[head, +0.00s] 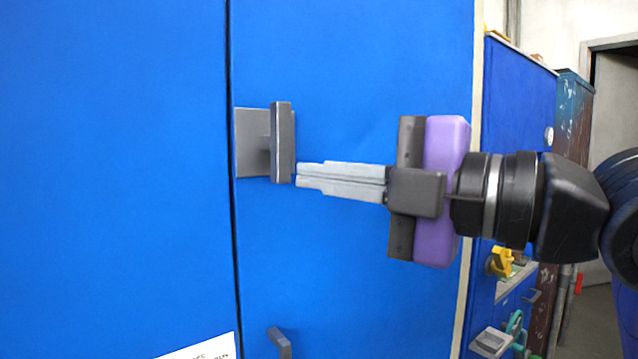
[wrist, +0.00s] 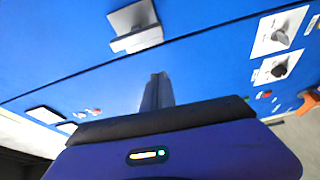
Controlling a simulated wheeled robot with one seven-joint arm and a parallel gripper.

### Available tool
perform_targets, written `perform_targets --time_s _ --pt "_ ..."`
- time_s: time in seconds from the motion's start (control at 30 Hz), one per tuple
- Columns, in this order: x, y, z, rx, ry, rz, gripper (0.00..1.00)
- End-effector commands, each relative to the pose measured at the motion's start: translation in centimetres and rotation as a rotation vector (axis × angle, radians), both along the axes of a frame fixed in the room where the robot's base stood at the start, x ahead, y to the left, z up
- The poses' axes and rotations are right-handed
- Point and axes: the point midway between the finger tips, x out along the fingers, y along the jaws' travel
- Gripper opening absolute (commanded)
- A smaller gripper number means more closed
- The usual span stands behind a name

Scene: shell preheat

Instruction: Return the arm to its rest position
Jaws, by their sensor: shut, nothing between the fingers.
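My gripper (head: 298,175) is shut and empty, its pale fingers pressed together and pointing left in the head view. The fingertips are right beside a grey door handle (head: 283,142) on the blue cabinet (head: 350,70); I cannot tell whether they touch it. My arm reaches in from the right edge, roughly level. In the wrist view my gripper (wrist: 158,76) shows as dark shut fingers in front of the blue face, with the grey handle (wrist: 136,26) above them and apart.
A second handle (head: 280,342) and a white sign (head: 205,349) show at the bottom. A blue cabinet (head: 520,95) with a yellow part (head: 501,262) stands behind at right. In the wrist view, knobs on white plates (wrist: 279,35) sit at upper right. Grey floor shows at far right.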

Motion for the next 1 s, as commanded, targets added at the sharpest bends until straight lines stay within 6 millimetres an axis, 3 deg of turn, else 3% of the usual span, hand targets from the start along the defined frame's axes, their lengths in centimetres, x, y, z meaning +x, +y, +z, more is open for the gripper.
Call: perform_targets --time_s 0.13,0.27,0.37,0.5,0.67,0.77,1.0 --pt "-0.1 0.0 1.0 0.076 0.03 0.006 0.0" --pt "-0.3 -0.8 4.5 0.249 0.021 -0.001 0.0" --pt "0.0 -2.9 6.2 0.431 0.028 -0.011 0.0" --pt "0.5 -5.6 6.6 0.632 0.052 -0.016 0.0" --pt "1.2 -8.9 5.3 0.849 0.092 -0.026 0.0" --pt "1.6 -11.3 3.5 0.993 0.121 -0.043 0.0" --pt "1.5 -16.1 -3.3 1.289 0.187 -0.106 0.0"
